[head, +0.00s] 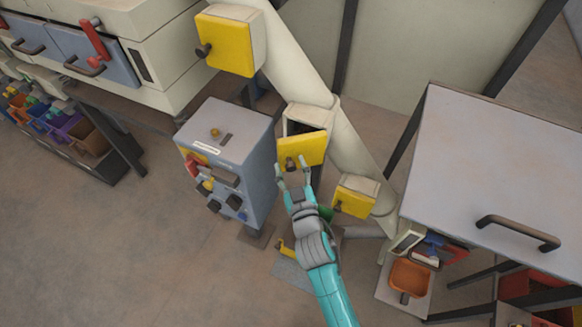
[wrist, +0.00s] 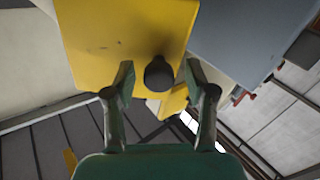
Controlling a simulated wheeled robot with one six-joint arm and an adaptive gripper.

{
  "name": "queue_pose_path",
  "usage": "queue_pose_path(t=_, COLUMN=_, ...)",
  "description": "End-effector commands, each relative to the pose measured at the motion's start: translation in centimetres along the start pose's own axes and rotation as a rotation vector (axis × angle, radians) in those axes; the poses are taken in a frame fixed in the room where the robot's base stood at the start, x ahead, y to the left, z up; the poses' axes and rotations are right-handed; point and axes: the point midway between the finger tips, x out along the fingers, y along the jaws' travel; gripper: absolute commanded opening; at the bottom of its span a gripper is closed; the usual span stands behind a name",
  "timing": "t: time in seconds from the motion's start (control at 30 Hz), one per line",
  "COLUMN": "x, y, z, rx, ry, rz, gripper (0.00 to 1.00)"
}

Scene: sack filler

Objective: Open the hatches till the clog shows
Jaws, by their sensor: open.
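Three yellow hatches sit along a slanted cream pipe (head: 308,72). The upper hatch (head: 224,44) looks shut. The middle hatch (head: 301,150) is tilted outward at its top, with a dark gap in the box behind it; no clog can be made out there. The lower hatch (head: 353,202) looks shut. My gripper (head: 293,172) is open at the middle hatch, its fingertips on either side of the dark knob. In the wrist view, the knob (wrist: 159,74) stands between the open fingers, apart from both, in front of the yellow hatch face (wrist: 120,40).
A grey control box (head: 232,150) with knobs and a red switch stands left of the pipe. A pale table (head: 490,160) with a handle is at the right, an orange bin (head: 410,277) below it. Drawers (head: 95,58) are at the upper left. Floor at lower left is clear.

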Motion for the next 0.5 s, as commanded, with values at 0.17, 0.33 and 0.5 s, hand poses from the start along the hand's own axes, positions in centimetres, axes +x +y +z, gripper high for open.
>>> queue_pose_path(t=0.17, x=-0.5, y=0.0, z=0.0, rx=0.000, ry=-0.001, rz=0.000, gripper=0.55)
queue_pose_path(t=0.33, x=-2.6, y=0.0, z=0.1, rx=-0.001, ry=-0.001, rz=-0.001, gripper=0.55)
queue_pose_path(t=0.5, x=-5.8, y=0.0, z=0.1, rx=-0.001, ry=-0.002, rz=-0.001, gripper=0.55)
